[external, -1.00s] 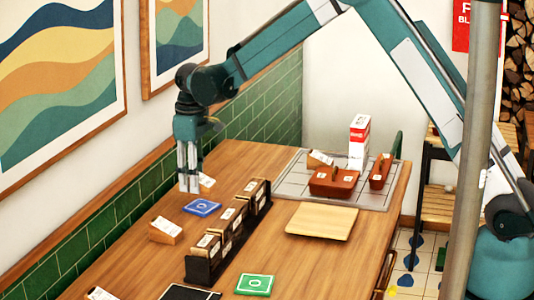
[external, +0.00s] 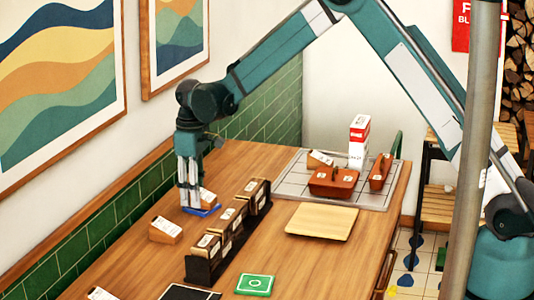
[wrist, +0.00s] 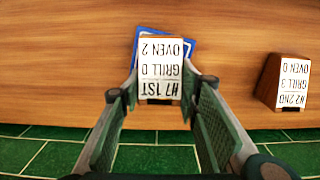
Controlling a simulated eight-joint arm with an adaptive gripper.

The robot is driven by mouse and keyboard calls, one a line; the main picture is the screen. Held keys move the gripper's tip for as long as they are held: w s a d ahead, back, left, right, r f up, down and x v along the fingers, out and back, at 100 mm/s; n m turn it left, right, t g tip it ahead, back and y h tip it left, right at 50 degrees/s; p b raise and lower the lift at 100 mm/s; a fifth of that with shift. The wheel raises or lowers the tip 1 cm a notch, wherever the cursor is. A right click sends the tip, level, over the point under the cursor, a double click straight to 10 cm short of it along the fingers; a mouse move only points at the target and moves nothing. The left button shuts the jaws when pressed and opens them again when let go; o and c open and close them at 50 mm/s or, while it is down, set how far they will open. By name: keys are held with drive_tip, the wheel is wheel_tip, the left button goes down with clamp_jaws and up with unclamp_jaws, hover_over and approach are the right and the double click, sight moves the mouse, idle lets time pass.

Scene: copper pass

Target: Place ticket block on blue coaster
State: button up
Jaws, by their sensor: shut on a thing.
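My gripper (external: 190,205) points down over the blue coaster (external: 203,212), with its fingers shut on a wooden ticket block (external: 209,197). In the wrist view the block (wrist: 161,70) sits between the fingertips (wrist: 160,88), its white label reading "#7 1ST, GRILL 0, OVEN 2". The blue coaster (wrist: 190,42) shows behind the block, mostly covered by it. The block is at or just above the coaster; I cannot tell whether it touches.
A second ticket block (external: 165,231) stands close by, also in the wrist view (wrist: 283,82). A dark rack of blocks (external: 230,238) stands to the right. A green coaster (external: 254,285), a black coaster (external: 189,293) and a wooden board (external: 322,221) lie farther off. The tiled wall is close.

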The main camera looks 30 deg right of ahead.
drive_tip(key=shift+f, duration=0.15)
drive_tip(key=o, duration=0.9)
drive_tip(key=shift+r, duration=0.2)
wheel_tip(320, 180, up, 12)
drive_tip(key=shift+f, duration=0.1)
idle(0.8)
